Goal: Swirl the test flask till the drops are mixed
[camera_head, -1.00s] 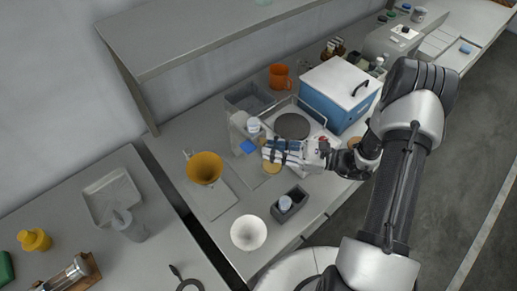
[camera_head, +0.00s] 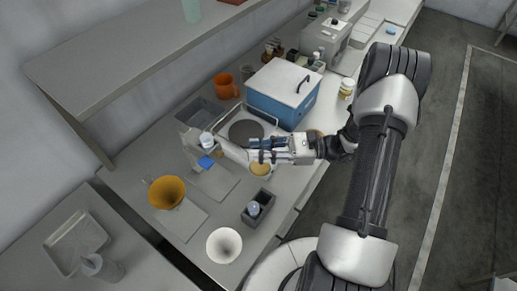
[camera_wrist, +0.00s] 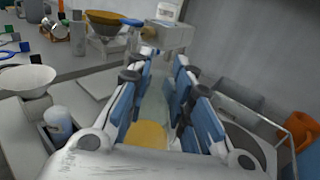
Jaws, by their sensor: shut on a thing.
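My gripper (camera_head: 256,150) reaches left over the bench. It is shut on a clear test flask (camera_wrist: 155,105), which shows between the blue finger pads in the wrist view. Yellow liquid (camera_wrist: 147,134) appears low between the fingers there and as a yellow patch (camera_head: 260,169) just below the fingers in the head view. A pale, see-through part of the flask (camera_head: 234,152) sticks out left past the fingertips, so the flask looks tilted. I cannot tell whether the liquid is even in colour. The fingers hide part of the flask.
A dark round plate (camera_head: 245,132) in a metal frame lies behind my gripper, beside a blue box (camera_head: 285,105). A white-capped container (camera_head: 207,140) stands left of the fingertips.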

